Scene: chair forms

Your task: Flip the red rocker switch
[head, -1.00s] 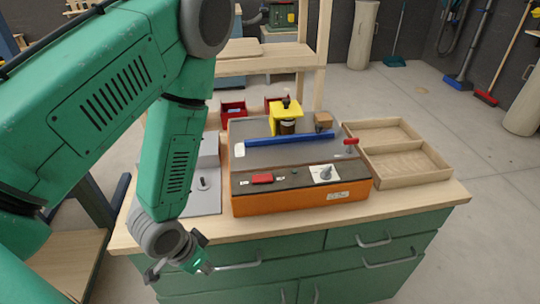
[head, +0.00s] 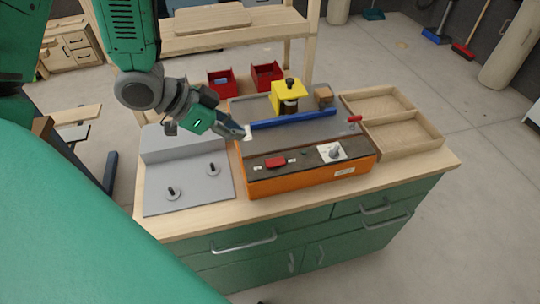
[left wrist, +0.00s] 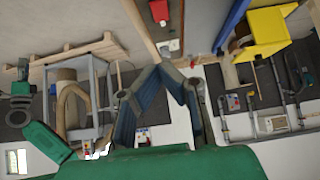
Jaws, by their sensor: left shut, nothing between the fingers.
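The red rocker switch (head: 275,162) sits on the dark front panel of the orange machine (head: 315,178). In the left wrist view the red switch (left wrist: 160,11) shows at the top edge. My left gripper (head: 246,132) is shut and empty, above the machine's left edge, up and left of the switch and apart from it. In the left wrist view its fingertips (left wrist: 172,72) meet. Which way the switch is tilted is too small to tell. My right gripper is not in view.
A knob (head: 334,152) and a red-handled lever (head: 354,121) are on the machine. A blue bar (head: 293,119) and a yellow block (head: 289,95) are behind. A grey plate with pegs (head: 190,190) lies left, a wooden tray (head: 400,137) right. The front worktop strip is clear.

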